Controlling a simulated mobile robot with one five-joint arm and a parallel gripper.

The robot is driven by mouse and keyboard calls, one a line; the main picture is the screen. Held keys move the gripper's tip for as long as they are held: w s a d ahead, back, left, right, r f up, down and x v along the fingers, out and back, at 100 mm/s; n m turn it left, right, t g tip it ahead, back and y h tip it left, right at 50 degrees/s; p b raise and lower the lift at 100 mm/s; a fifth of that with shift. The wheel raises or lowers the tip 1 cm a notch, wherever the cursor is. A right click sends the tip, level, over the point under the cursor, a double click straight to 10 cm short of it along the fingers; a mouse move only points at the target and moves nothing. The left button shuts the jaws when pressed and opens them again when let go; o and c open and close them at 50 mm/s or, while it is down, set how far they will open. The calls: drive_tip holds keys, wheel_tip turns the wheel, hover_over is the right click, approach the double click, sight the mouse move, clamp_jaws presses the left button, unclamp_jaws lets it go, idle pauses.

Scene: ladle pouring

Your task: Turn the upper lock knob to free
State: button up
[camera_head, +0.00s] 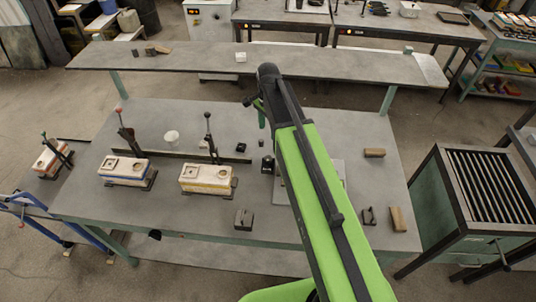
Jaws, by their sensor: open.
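I cannot pick out the upper lock knob for certain; it is too small to tell or hidden behind my arm. My gripper (249,100) is small and dark at the far end of my green arm, above the back half of the grey workbench (330,130). It is open, and I see nothing held in it. A small black device (268,164) stands on the bench just left of my arm. A flat grey plate (337,185) is partly covered by the arm.
Two pale mould blocks, one blue-edged (122,170) and one yellow-edged (206,179), stand at left with upright levers. A raised shelf (190,58) crosses the back. Wooden blocks (398,219) lie at right, beside a slatted green cabinet (490,190).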

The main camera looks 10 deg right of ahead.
sight(268, 158)
wheel_tip(268, 158, down, 17)
drive_tip(key=b, duration=1.6)
drive_tip(key=shift+s+r, duration=0.1)
drive_tip(key=shift+r, duration=0.1)
